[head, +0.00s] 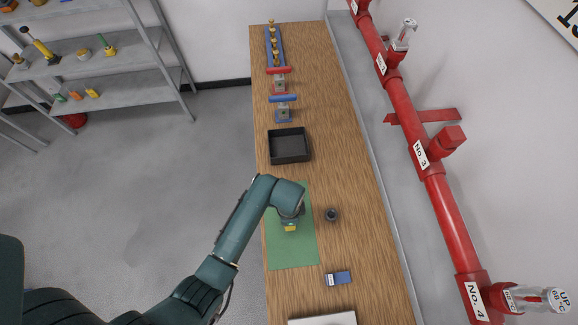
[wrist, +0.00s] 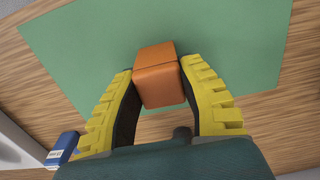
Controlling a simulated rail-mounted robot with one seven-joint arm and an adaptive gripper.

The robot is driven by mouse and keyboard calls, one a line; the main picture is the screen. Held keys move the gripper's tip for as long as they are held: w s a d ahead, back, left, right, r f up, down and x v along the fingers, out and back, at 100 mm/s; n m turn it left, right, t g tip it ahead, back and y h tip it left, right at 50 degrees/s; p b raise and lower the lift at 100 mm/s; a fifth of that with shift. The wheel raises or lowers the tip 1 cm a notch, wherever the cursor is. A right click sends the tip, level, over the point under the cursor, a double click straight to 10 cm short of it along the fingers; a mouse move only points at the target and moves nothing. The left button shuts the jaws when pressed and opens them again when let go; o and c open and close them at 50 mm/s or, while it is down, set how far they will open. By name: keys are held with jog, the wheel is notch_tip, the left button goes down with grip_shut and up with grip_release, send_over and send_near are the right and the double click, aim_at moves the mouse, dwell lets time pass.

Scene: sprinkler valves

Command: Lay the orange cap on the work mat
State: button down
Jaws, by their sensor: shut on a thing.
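The orange cap (wrist: 158,75) is a blocky orange piece held between the two yellow-padded fingers of my gripper (wrist: 160,88) in the wrist view. The green work mat (wrist: 240,45) lies beyond and below it. In the head view my gripper (head: 290,227) is over the middle of the work mat (head: 292,255), and the cap is hidden there by my arm and gripper. I cannot tell whether the cap touches the mat.
A black tray (head: 289,147) stands behind the mat on the wooden bench (head: 345,180). A small dark cup (head: 331,214) stands right of the mat. A blue-and-white box (head: 338,279) lies to the front right. Red pipework (head: 425,150) runs along the wall.

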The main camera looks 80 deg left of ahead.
jog(key=shift+f, duration=0.2)
jog(key=shift+f, duration=0.15)
jog(key=c, duration=0.7)
grip_release()
notch_tip(320, 180, up, 12)
jog(key=p, duration=0.2)
jog(key=shift+r, duration=0.2)
